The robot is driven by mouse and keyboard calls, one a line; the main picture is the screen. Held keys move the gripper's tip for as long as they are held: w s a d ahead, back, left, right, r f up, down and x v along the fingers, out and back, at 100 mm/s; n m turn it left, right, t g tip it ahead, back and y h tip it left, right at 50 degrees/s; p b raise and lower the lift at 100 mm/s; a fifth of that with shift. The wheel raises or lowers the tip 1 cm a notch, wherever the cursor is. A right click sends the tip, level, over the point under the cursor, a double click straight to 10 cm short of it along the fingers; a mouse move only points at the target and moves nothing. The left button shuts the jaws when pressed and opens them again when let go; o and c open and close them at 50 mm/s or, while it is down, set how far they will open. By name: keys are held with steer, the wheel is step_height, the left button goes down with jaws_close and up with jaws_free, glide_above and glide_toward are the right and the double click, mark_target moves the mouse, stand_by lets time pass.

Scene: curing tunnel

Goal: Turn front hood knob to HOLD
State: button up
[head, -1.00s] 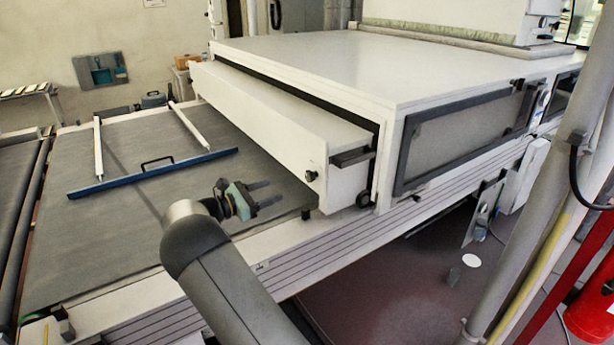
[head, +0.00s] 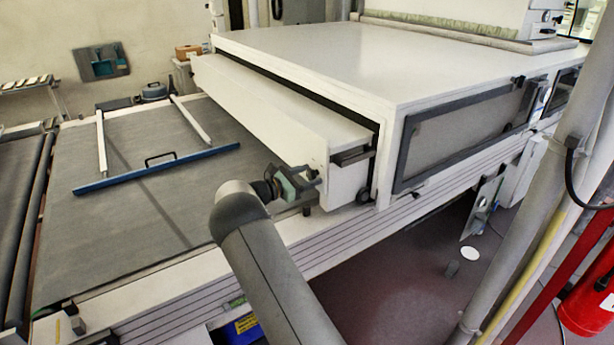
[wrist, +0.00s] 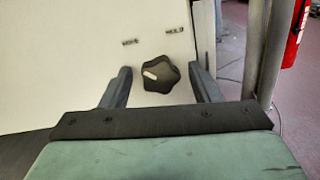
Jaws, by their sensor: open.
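The front hood knob (wrist: 162,77) is a black lobed knob on the white hood face (wrist: 75,70). Its white mark points to the left. Two small dark labels (wrist: 174,30) stand above it, too blurred to read surely. My gripper (wrist: 160,84) is open, with one finger to the left and one to the right of the knob in the wrist view; I cannot tell whether either touches it. In the head view my gripper (head: 308,180) is at the near end of the hood (head: 270,108) and hides the knob.
A grey belt (head: 90,240) with a blue-edged frame (head: 150,172) lies left of the hood. A dark bracket (head: 352,155) sticks out right of my gripper. A grey pole (head: 530,220) and a red extinguisher (head: 590,295) stand at the right.

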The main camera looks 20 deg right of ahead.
steer(key=c, duration=1)
